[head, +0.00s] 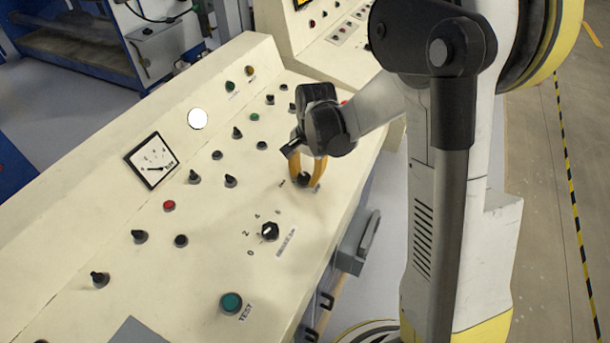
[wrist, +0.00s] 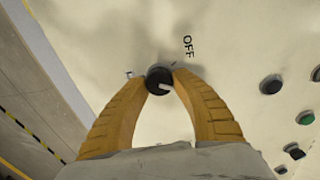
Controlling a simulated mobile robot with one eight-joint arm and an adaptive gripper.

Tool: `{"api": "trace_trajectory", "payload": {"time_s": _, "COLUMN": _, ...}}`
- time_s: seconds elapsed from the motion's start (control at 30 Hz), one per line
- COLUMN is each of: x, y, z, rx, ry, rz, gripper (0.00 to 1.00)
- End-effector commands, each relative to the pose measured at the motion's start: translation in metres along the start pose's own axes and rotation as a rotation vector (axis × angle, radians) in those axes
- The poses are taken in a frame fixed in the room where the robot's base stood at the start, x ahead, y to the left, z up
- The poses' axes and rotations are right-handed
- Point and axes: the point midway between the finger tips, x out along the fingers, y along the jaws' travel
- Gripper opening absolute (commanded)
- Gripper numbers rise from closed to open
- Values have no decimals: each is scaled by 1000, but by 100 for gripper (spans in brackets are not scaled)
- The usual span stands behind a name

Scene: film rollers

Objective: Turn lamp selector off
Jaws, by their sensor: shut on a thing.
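The lamp selector is a small black knob (wrist: 159,79) with a white pointer mark, on the cream panel; the word OFF shows beside it in the wrist view. In the head view this knob (head: 302,180) is partly hidden by my fingers. My gripper (wrist: 160,82) has two yellow-orange fingers with their tips closed on the two sides of the knob. In the head view my gripper (head: 304,172) comes down on the panel near its right edge.
The cream control panel (head: 100,225) carries several other knobs and buttons. A numbered black knob (head: 269,231) and a green TEST button (head: 231,302) lie nearer the front. A gauge (head: 152,161) is at left. The floor beyond the panel's right edge is clear.

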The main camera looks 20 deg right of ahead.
Motion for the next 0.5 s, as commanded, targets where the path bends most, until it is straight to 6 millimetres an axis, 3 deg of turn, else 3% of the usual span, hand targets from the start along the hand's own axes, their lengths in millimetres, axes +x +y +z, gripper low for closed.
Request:
{"api": "trace_trajectory", "payload": {"time_s": 0.27, "x": 1, "y": 0, "z": 0, "rx": -79, "ry": 0, "rz": 0, "gripper": 2}}
{"api": "trace_trajectory", "payload": {"time_s": 0.5, "x": 1, "y": 0, "z": 0, "rx": -256, "ry": 0, "rz": -1, "gripper": 2}}
